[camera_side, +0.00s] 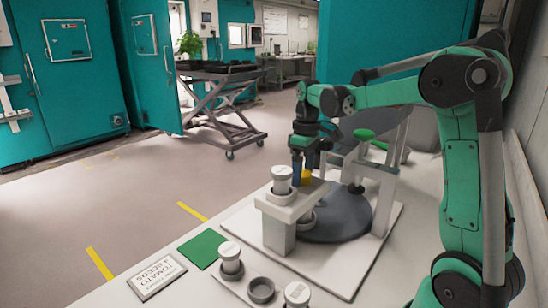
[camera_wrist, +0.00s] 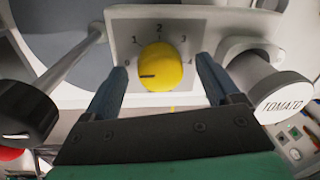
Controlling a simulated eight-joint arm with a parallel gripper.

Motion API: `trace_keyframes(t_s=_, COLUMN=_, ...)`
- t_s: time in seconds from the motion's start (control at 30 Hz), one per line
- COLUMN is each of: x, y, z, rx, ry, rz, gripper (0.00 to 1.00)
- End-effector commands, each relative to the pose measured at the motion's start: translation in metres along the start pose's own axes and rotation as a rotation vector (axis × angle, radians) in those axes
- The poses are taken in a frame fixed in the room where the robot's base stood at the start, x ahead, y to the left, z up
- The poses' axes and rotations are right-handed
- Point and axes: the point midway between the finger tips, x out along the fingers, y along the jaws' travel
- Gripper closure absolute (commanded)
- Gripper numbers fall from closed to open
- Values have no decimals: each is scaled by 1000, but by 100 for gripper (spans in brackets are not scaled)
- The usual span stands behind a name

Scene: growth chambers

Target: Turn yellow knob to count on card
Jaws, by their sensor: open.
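In the side view the knob (camera_side: 307,177) is partly hidden by my gripper (camera_side: 303,172).
A white-lidded jar (camera_side: 282,180) stands on the block beside the knob; in the wrist view a jar labelled TOMATO (camera_wrist: 280,95) is close to the right finger. A green mat (camera_side: 203,248), more jars (camera_side: 231,257) and a grey cup (camera_side: 261,290) stand in front. A grey disc (camera_side: 340,225) lies behind.

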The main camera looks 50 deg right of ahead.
Motion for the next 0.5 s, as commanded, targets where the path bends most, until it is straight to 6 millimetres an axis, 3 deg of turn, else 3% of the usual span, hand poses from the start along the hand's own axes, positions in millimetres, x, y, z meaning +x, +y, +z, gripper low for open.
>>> trace_keyframes(t_s=0.07, x=0, y=0, z=0, rx=0, ry=0, rz=0, gripper=18)
trace_keyframes(t_s=0.3, x=0, y=0, z=0, rx=0, ry=0, rz=0, gripper=86)
trace_keyframes(t_s=0.37, x=0, y=0, z=0, rx=0, ry=0, rz=0, gripper=100)
trace_keyframes(t_s=0.5, x=0, y=0, z=0, rx=5, ry=0, rz=0, gripper=100)
